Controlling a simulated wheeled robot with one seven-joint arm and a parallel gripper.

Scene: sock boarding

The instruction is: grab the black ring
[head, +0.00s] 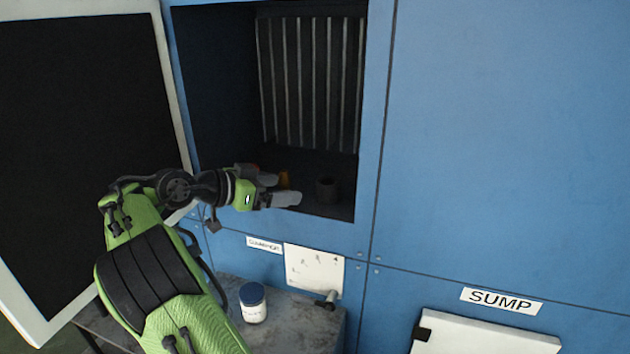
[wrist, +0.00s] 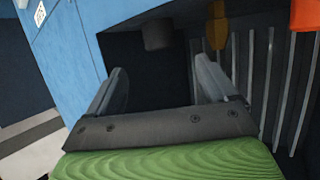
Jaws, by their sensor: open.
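The black ring (head: 327,188) appears as a short, dark, round piece on the floor of the open cabinet recess, near its right side. It also shows as a dark cylinder in the wrist view (wrist: 158,36), beyond the fingertips. My gripper (head: 283,190) is at the recess opening, left of the ring, with its fingers pointing toward it. In the wrist view my gripper (wrist: 160,78) is open, with nothing between its fingers. The ring is apart from both fingers. Its hole is hard to make out in the dim light.
A yellow-orange piece (wrist: 217,28) and an orange-red block (wrist: 304,14) are also in the recess (head: 310,207). Vertical bars (head: 310,85) line its back. The open door (head: 90,140) stands at the left.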

